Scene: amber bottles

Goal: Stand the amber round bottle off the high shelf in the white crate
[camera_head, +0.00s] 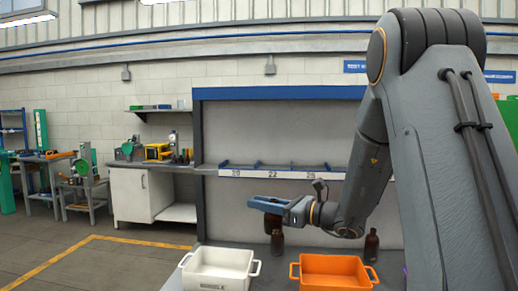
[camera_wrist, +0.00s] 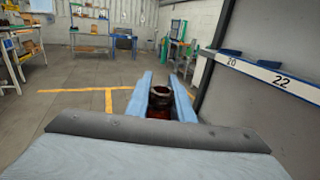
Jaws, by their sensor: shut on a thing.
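My gripper (camera_head: 262,203) has its blue fingers shut on an amber round bottle (camera_head: 271,224). In the wrist view the bottle's dark round mouth and amber body (camera_wrist: 160,104) show between the two fingers. The bottle looks upright and hangs below the fingers. The white crate (camera_head: 218,283) stands at the bottom, left of and below my gripper. Its inside looks empty as far as it shows. The high shelf (camera_head: 262,173), with labels 20, 22 and 25, is behind and above my gripper.
An orange crate (camera_head: 336,283) stands right of the white crate. A brown bottle (camera_head: 371,245) stands behind it. Another dark bottle (camera_head: 277,243) shows just below the held one. Blue dividers (camera_wrist: 230,52) stand on the shelf. The space above the white crate is clear.

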